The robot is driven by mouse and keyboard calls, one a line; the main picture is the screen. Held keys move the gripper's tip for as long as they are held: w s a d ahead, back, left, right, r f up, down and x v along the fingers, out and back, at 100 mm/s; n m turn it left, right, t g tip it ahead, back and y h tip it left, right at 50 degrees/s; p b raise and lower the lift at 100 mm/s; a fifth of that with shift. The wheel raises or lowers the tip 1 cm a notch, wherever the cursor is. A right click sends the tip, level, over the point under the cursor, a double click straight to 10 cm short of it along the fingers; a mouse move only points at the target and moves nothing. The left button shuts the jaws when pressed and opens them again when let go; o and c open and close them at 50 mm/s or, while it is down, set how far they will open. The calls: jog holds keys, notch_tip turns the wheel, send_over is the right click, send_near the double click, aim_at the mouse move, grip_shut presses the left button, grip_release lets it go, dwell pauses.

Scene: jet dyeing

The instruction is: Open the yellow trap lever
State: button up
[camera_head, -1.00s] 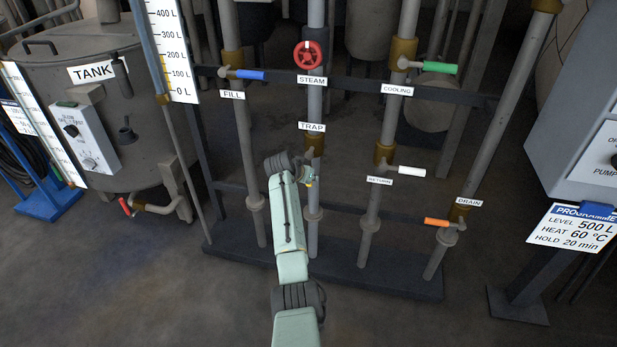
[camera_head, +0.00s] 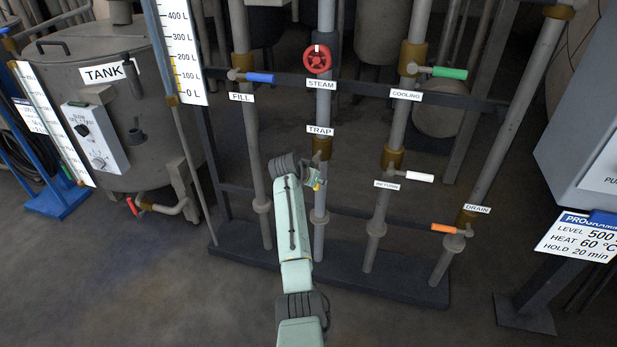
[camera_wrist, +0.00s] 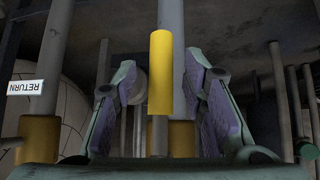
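The yellow trap lever (camera_wrist: 160,72) stands upright in the wrist view, between the two open fingers of my gripper (camera_wrist: 162,100). Gaps show on both sides of it, so the fingers look apart from it. In the head view my gripper (camera_head: 318,178) is at the trap pipe, just below the TRAP label (camera_head: 320,131). There my own wrist hides most of the lever; only a small yellow bit shows beside the gripper. The brass valve body (camera_head: 322,150) sits on the pipe above my gripper.
To the right are the white return lever (camera_head: 419,177) and the orange drain lever (camera_head: 444,228). The red steam wheel (camera_head: 317,60) is above, and the blue fill lever (camera_head: 259,78) is at upper left. A dark horizontal rail (camera_head: 365,88) crosses behind the pipes.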

jog(key=v, duration=1)
